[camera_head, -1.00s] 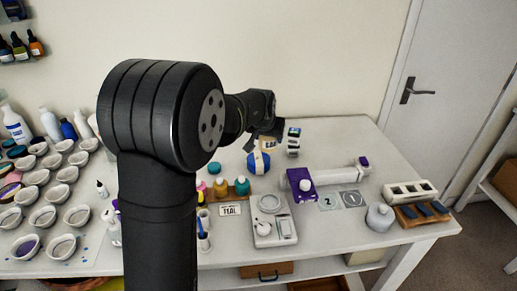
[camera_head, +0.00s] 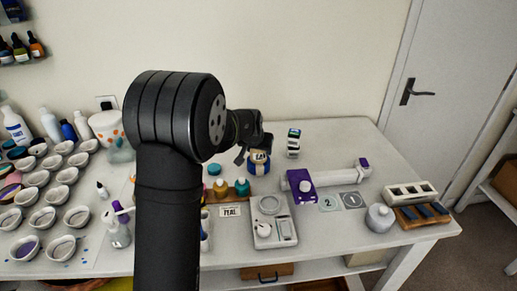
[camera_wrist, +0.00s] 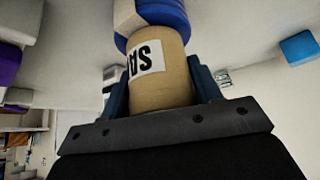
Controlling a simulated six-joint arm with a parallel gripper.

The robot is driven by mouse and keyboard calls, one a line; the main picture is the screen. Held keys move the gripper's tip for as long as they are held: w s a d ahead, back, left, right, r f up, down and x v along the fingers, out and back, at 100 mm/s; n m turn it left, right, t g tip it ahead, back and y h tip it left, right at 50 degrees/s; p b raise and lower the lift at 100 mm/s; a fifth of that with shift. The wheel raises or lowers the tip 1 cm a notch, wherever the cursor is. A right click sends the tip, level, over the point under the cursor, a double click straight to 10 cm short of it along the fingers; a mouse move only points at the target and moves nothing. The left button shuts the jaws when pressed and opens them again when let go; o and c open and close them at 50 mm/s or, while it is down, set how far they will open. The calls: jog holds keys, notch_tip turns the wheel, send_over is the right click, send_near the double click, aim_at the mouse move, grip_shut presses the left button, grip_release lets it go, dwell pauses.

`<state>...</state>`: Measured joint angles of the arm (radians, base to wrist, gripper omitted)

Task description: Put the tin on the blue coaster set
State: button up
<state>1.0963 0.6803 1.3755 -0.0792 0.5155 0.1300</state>
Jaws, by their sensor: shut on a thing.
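My gripper (camera_wrist: 160,95) is shut on the tin (camera_wrist: 172,82), a tan cylinder with a white label in dark letters. In the head view the tin (camera_head: 260,155) shows just below my wrist. A round blue thing with a pale part (camera_head: 258,168), which looks like the blue coaster set, lies directly below the tin in that view. In the wrist view this blue thing (camera_wrist: 160,14) is just beyond the tin's far end and partly hidden by it. I cannot tell whether the two touch.
A white block with a dark and green top (camera_head: 293,143) stands close on the right. Coloured bottles (camera_head: 242,187) and a scale (camera_head: 268,206) are in front. A white tube with a purple mount (camera_head: 300,184) lies to the right. Many cups (camera_head: 60,247) fill the left side.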

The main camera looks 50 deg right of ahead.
jog(key=o, duration=1.1)
jog(key=shift+c, duration=0.2)
jog(key=shift+a+r, duration=0.15)
jog(key=shift+r, duration=0.3)
jog(key=v, duration=1.1)
jog(key=shift+s+a, duration=0.1)
